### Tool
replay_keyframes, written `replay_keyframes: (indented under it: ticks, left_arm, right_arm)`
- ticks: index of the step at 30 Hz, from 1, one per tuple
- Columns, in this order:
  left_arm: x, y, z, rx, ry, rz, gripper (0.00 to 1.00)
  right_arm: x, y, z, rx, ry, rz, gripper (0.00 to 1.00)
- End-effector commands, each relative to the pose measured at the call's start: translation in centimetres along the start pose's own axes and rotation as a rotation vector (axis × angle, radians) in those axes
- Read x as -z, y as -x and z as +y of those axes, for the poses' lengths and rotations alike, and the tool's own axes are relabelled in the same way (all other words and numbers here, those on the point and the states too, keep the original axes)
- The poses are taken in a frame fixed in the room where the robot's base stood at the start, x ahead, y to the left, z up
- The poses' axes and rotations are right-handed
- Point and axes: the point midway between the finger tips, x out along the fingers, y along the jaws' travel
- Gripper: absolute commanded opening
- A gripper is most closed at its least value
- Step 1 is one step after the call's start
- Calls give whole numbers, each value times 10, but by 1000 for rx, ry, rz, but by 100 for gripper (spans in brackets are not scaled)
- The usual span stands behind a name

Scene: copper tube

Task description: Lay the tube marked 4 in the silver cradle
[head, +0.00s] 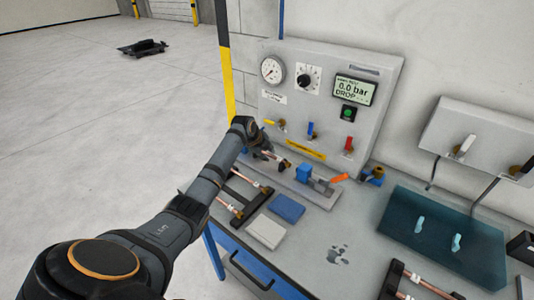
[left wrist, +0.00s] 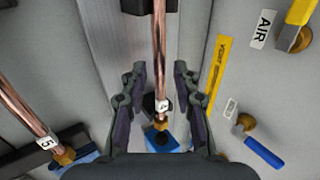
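The copper tube marked 4 (left wrist: 160,60) runs between the fingers of my left gripper (left wrist: 160,68). The fingers stand apart, with a gap on both sides of the tube. Its brass end points at a blue block (left wrist: 160,142). The tube lies over the silver cradle (left wrist: 118,60), lined up along it; whether it rests fully on the dark supports I cannot tell. In the head view my left gripper (head: 266,152) is low over the cradle's left part, and the tube's end (head: 284,163) shows beside it. The cradle's base (head: 322,197) extends right. My right gripper is out of view.
A tube marked 5 (left wrist: 20,105) lies on a black rack (head: 258,202) in front. A blue pad (head: 287,208) and a white pad (head: 266,231) lie nearby. The valve panel (head: 330,75) stands close behind. A teal mat (head: 400,228) is at right.

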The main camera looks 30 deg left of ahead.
Motion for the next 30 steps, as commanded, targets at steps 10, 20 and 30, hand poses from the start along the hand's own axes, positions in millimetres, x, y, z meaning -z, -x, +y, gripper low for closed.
replay_keyframes:
  ticks: [10, 20, 30]
  left_arm:
    - [0, 1, 0, -1, 0, 0, 39]
    - [-1, 66, 0, 1, -4, -5, 39]
    - [0, 118, 0, 0, -1, -1, 39]
  right_arm:
    - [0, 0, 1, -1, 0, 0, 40]
    - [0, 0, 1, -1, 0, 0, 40]
    - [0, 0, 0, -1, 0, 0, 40]
